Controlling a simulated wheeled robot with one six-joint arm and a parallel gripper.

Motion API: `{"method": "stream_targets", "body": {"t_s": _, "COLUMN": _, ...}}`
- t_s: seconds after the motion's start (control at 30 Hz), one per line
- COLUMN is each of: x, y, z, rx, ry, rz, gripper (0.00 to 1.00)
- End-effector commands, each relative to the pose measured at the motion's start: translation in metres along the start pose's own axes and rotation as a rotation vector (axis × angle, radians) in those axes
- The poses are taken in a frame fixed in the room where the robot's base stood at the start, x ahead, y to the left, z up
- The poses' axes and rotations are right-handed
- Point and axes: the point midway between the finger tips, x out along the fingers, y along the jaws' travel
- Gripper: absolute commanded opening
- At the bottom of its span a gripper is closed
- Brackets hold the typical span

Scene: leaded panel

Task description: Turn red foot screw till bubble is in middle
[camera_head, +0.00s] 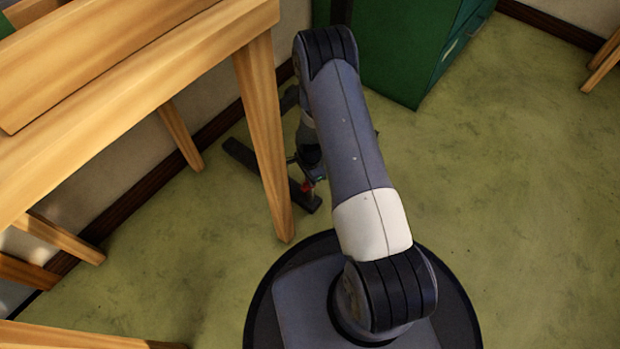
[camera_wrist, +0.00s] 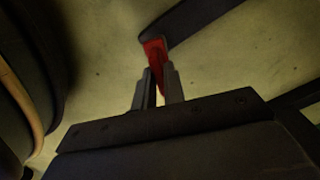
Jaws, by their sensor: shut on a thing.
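The red foot screw (camera_wrist: 154,50) shows at the upper middle of the wrist view, against the end of a dark bar (camera_wrist: 195,22). My gripper (camera_wrist: 158,78) is shut on the screw; its two grey fingers stand on either side of the red part. In the head view the red screw (camera_head: 307,187) is a small spot low by the floor, beside the dark foot bar (camera_head: 303,197). My arm hides most of the gripper and of the stand there. I cannot make out the bubble in either view.
A wooden table (camera_head: 120,85) stands at the left, its front leg (camera_head: 262,130) close beside the screw and my arm. A green cabinet (camera_head: 405,45) stands behind. A wooden piece (camera_head: 75,335) lies at lower left. The olive floor (camera_head: 520,190) at right is clear.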

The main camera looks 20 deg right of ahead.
Motion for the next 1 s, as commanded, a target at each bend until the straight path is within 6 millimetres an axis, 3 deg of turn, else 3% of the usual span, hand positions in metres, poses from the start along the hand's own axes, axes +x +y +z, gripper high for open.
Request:
{"method": "stream_targets", "body": {"t_s": 0.37, "x": -0.001, "y": -0.001, "z": -0.001, "rx": 0.005, "ry": 0.001, "rz": -0.002, "gripper": 0.00}}
{"method": "stream_targets", "body": {"t_s": 0.4, "x": -0.001, "y": -0.001, "z": -0.001, "rx": 0.005, "ry": 0.001, "rz": -0.002, "gripper": 0.12}}
{"method": "stream_targets", "body": {"t_s": 0.63, "x": 0.000, "y": 0.000, "z": -0.001, "rx": 0.004, "ry": 0.001, "rz": -0.001, "gripper": 0.31}}
{"method": "stream_targets", "body": {"t_s": 0.87, "x": -0.001, "y": 0.000, "z": 0.000, "rx": 0.004, "ry": 0.000, "rz": -0.001, "gripper": 0.33}}
{"method": "stream_targets", "body": {"t_s": 1.0, "x": -0.011, "y": -0.001, "z": 0.000, "rx": 0.004, "ry": 0.001, "rz": -0.002, "gripper": 0.33}}
